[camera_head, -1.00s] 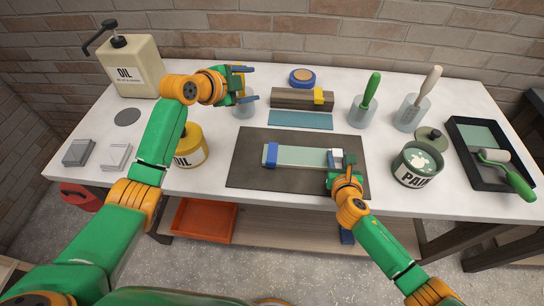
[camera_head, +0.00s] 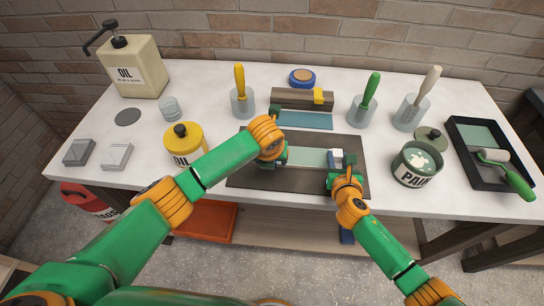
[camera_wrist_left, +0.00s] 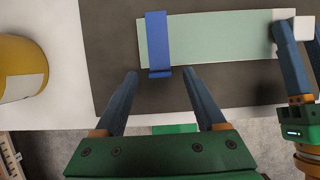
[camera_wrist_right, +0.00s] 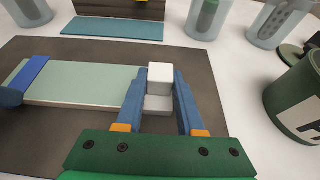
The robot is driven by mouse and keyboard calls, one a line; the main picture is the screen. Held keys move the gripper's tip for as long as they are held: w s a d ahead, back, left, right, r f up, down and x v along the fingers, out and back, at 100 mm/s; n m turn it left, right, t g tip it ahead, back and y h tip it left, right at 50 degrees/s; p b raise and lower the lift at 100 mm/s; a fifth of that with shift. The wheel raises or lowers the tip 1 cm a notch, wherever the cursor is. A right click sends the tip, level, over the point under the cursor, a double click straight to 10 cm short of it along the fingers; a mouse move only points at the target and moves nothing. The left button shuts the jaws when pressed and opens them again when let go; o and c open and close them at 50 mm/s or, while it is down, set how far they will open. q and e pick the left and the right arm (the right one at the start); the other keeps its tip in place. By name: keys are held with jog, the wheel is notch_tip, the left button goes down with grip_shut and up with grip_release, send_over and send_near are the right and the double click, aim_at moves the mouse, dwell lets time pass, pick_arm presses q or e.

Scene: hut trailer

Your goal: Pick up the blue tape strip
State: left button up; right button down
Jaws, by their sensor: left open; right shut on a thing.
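The blue tape strip (camera_wrist_left: 157,40) lies across the left end of a pale green board (camera_wrist_left: 215,38); the same board (camera_wrist_right: 85,85) and strip (camera_wrist_right: 31,72) show in the right wrist view. My left gripper (camera_wrist_left: 160,75) is open and empty, its fingertips just short of the strip's near end, one to each side. In the head view, my left gripper (camera_head: 272,158) and wrist cover most of the strip. My right gripper (camera_wrist_right: 157,82) is shut on a white block (camera_wrist_right: 160,75) at the board's right end.
The board rests on a dark mat (camera_head: 300,180). A yellow oil can (camera_head: 184,147) stands left of it. A green paint can (camera_head: 416,165) stands to the right. Behind are a teal strip (camera_head: 305,120), a yellow-handled brush (camera_head: 240,80) and a green-handled brush (camera_head: 371,90) in jars.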

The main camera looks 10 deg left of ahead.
pick_arm(q)
jog(key=shift+w+f, duration=0.2)
jog(key=shift+f, duration=0.2)
grip_shut()
notch_tip(320, 180, up, 15)
dwell(0.8)
